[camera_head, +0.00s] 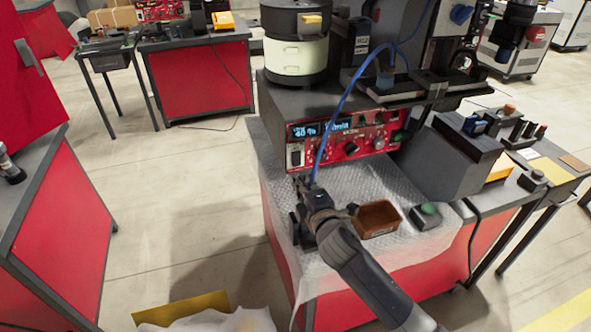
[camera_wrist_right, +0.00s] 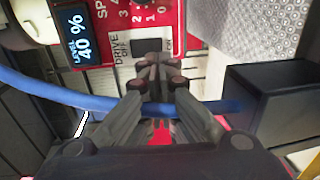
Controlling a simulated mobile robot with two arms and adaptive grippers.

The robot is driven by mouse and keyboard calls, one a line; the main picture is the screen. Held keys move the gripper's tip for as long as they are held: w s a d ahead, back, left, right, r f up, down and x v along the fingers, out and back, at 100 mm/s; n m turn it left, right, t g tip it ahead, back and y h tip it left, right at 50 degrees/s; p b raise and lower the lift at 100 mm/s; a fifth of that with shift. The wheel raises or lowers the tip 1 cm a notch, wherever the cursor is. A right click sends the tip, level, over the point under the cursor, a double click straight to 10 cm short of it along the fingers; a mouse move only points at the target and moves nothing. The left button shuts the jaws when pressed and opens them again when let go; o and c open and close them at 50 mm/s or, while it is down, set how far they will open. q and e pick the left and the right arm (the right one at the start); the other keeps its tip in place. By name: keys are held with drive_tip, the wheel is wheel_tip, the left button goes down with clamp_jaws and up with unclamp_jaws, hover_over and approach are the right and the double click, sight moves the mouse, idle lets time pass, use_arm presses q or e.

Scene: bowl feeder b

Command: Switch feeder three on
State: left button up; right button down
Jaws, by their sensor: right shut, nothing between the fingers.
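The feeder's red control panel (camera_head: 350,137) has lit displays and black knobs, and stands under a cream and black bowl (camera_head: 297,58). A dark rocker switch (camera_head: 296,157) sits at the panel's left end. In the right wrist view, a dark switch (camera_wrist_right: 146,47) beside a "DRIVE" label lies just beyond my fingertips, near the "LEVEL 40 %" display (camera_wrist_right: 82,38). My right gripper (camera_wrist_right: 156,72) is shut and empty, pointing at the switch; contact cannot be told. In the head view it (camera_head: 303,182) is in front of the panel's left end. A grey part at the left edge may be my left gripper (camera_head: 11,168).
A blue hose (camera_head: 342,97) hangs in front of the panel and crosses by my right fingers. A brown tray (camera_head: 377,219) and a green button box (camera_head: 426,214) are on the table mat, right of my gripper. Another feeder (camera_head: 160,10) stands at the back left.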

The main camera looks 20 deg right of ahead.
sight(291, 164)
drive_tip(key=shift+w+a+f+p, duration=0.1)
drive_tip(key=shift+w+f+p, duration=0.05)
drive_tip(key=shift+w, duration=1.05)
drive_tip(key=shift+w+f+p, duration=0.15)
drive_tip(key=shift+w, duration=1)
drive_tip(key=b, duration=0.2)
drive_tip(key=shift+w+f+t+b, duration=0.2)
drive_tip(key=shift+f+t+b, duration=0.1)
drive_tip(key=shift+f+b, duration=0.1)
drive_tip(key=shift+r, duration=0.3)
